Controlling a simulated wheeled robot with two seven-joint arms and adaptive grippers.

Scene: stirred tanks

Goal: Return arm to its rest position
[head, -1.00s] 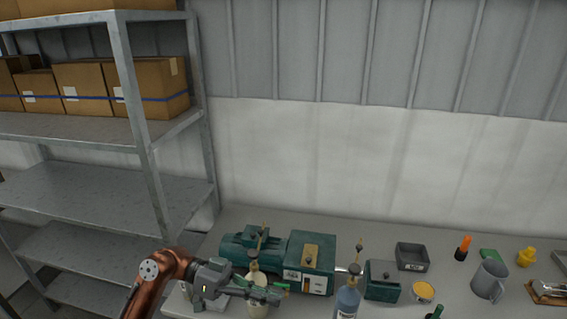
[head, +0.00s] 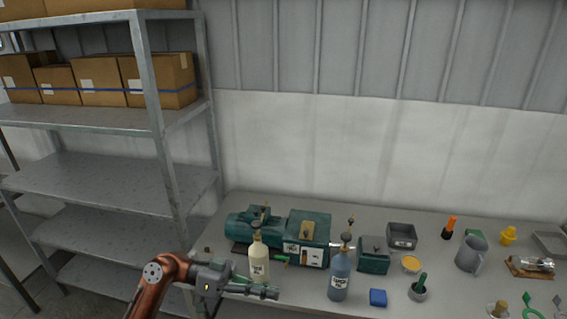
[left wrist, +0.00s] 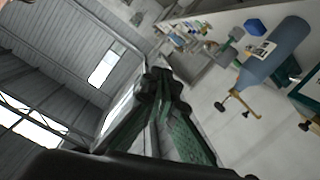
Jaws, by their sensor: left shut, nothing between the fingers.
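My left arm comes in from the lower left in the head view, with the elbow raised. My left gripper (head: 268,292) is shut and empty, its fingers pointing right at the table's front, in front of the cream bottle (head: 259,266). A blue-grey bottle (head: 339,282) stands upright to the right of the fingertips, apart from them. In the left wrist view the shut fingers of my left gripper (left wrist: 158,76) meet at the tips with nothing between them. The blue-grey bottle also shows there, tilted in the picture (left wrist: 272,66). My right gripper is not in view.
A green motor and pump unit (head: 306,232) stands behind the bottles. A blue block (head: 378,297), grey tray (head: 402,235), yellow-topped pot (head: 411,264), and grey mug (head: 471,254) are to the right. Metal shelving (head: 110,185) with cardboard boxes stands at the left.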

